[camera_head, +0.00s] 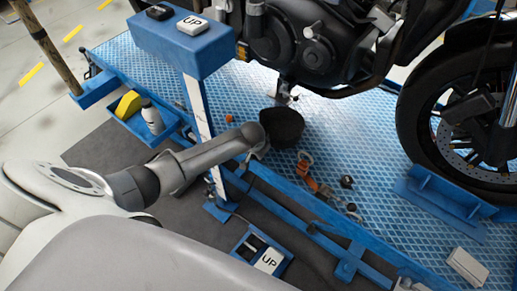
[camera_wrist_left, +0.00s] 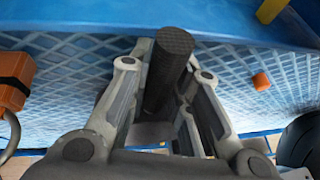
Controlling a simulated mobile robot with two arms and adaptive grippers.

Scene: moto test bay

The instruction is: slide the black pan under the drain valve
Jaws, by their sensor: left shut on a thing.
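In the left wrist view my left gripper (camera_wrist_left: 165,64) is shut on a black cylindrical grip (camera_wrist_left: 170,58) with a finely ribbed surface. I cannot tell for sure that it is the pan's handle; no pan body shows in that view. In the head view my left arm reaches from the left over the blue lift platform and ends at a black rounded shape (camera_head: 283,127) below the engine. I cannot tell whether it is my wrist or the pan; the fingers are hidden there. The drain valve cannot be made out under the engine (camera_head: 310,45). My right gripper is not in view.
The blue lift post (camera_head: 197,105) stands close beside my arm. An orange strap (camera_head: 311,182) and small parts lie right of the arm's end. The front wheel (camera_head: 415,110) and blue wheel chock (camera_head: 442,198) stand at right. A yellow item and bottle (camera_head: 153,119) are at left.

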